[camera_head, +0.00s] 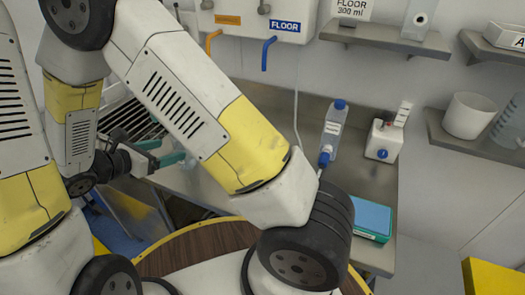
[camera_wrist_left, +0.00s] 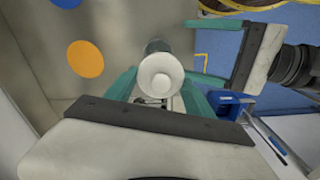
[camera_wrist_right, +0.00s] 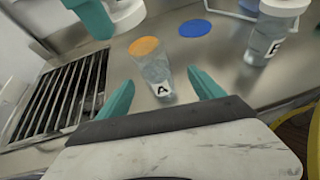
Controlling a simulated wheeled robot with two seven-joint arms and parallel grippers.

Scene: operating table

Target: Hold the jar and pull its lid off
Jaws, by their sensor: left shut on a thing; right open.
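My left gripper (camera_wrist_left: 160,100) is shut on a white round lid (camera_wrist_left: 160,76); a greyish round edge shows just beyond it. A clear jar labelled A (camera_wrist_right: 154,72) appears tilted between the spread fingers of my right gripper (camera_wrist_right: 160,86), apart from both. A white part by a teal finger shows beyond the jar's upper left; I cannot tell whether lid and jar touch. My right gripper is open and also shows in the head view (camera_head: 168,151) and at the right of the left wrist view. My left gripper is hidden in the head view.
An orange disc (camera_wrist_left: 85,59) and a blue disc (camera_wrist_right: 195,28) lie on the steel surface. A jar labelled B (camera_wrist_right: 268,35) stands near the blue disc. A black grate (camera_wrist_right: 65,95) is at the left. A blue-capped bottle (camera_head: 335,122) and a white container (camera_head: 382,138) stand farther right.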

